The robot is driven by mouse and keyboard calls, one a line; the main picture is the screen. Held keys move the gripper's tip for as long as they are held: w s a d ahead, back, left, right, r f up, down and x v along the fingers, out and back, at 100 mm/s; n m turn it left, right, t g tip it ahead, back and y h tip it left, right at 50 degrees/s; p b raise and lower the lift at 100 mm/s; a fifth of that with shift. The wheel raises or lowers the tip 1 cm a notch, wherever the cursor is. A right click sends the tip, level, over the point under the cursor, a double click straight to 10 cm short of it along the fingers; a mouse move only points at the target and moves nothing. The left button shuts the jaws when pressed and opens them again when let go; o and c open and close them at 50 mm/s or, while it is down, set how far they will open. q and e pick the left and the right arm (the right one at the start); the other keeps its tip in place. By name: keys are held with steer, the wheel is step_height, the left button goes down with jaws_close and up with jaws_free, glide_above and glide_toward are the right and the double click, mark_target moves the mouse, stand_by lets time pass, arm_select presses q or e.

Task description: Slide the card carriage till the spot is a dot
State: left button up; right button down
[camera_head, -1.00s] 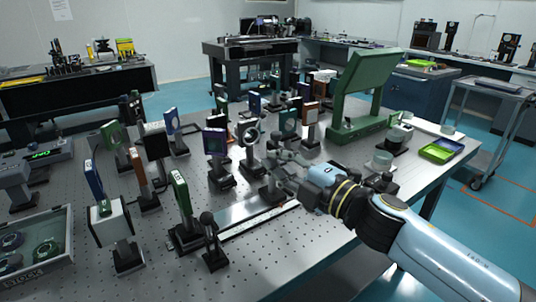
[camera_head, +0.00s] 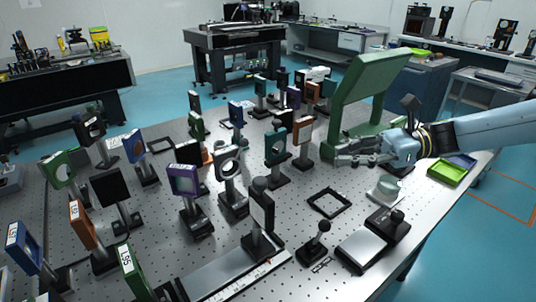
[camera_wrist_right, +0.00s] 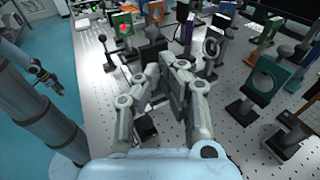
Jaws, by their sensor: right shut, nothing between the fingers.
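The card carriage (camera_head: 258,243) stands on the scaled rail (camera_head: 232,272). It carries an upright dark card (camera_head: 262,212), seen at a steep angle in the head view. No spot shows on the card there. The green lens mount marked L95 (camera_head: 131,272) stands to its left; a red glow shows on a green mount in the wrist view (camera_wrist_right: 123,29). My right gripper (camera_head: 345,157) is shut and empty, above the table by the green frame, clear of the carriage. What seems my left gripper (camera_wrist_right: 52,88) is small at the wrist view's left; its jaws are unclear.
A large green frame (camera_head: 350,120) stands behind my right gripper. A black square frame (camera_head: 329,202), a ball-topped post (camera_head: 315,243) and a black-and-silver block (camera_head: 372,240) are right of the carriage. Several mounted optics crowd the left.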

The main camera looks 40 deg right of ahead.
arm_select(q)
steer(key=shift+s+a+f+b, duration=0.25)
steer(key=shift+a+f+b, duration=0.25)
steer(key=shift+f+b, duration=0.15)
steer(key=shift+s+a+f+b, duration=0.25)
steer(key=shift+a+f+b, duration=0.25)
steer(key=shift+b, duration=0.1)
arm_select(e)
steer(key=s+x, duration=0.1)
steer(key=x, duration=1.2)
steer(key=shift+a+f, duration=0.2)
steer(key=shift+a, duration=0.25)
steer(key=shift+w, duration=0.1)
